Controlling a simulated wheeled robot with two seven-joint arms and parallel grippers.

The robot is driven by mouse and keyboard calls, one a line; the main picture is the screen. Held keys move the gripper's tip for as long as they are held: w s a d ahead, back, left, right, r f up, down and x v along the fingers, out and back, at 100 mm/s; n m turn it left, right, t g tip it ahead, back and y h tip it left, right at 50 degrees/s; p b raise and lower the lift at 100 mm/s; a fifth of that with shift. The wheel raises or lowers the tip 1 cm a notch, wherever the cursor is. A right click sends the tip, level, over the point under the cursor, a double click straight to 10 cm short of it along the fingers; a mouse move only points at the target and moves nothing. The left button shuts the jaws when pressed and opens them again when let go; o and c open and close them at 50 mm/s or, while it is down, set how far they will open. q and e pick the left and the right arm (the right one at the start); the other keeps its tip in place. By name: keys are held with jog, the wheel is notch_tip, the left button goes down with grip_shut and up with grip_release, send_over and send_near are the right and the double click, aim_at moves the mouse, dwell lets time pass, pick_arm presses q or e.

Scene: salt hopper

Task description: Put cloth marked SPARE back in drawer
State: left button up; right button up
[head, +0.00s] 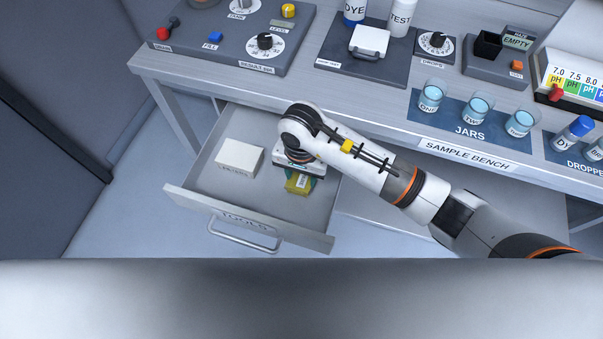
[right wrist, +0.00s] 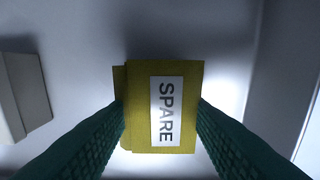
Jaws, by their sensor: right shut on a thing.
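The yellow cloth marked SPARE (right wrist: 139,86) is between the two green fingers of my right gripper (right wrist: 161,118) in the right wrist view. The fingers press on its left and right sides. In the head view the cloth (head: 298,186) shows just below my right gripper, inside the open drawer (head: 205,190) labelled TOOLS. Whether it touches the drawer floor I cannot tell. My right wrist hides part of the cloth and the fingers in the head view. My left gripper is not in view.
A white box (head: 240,157) lies in the drawer left of the cloth, and it also shows in the right wrist view (right wrist: 24,92). The bench (head: 375,130) above carries dials, bottles and several jars (head: 476,108). Drawer floor between box and cloth is clear.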

aim_at(302, 178)
jog(key=shift+f, duration=0.35)
jog(key=shift+f, duration=0.15)
jog(key=o, duration=1)
jog(key=shift+c, duration=0.2)
notch_tip(302, 178, up, 12)
jog(key=b, duration=0.1)
jog(key=shift+r, duration=0.2)
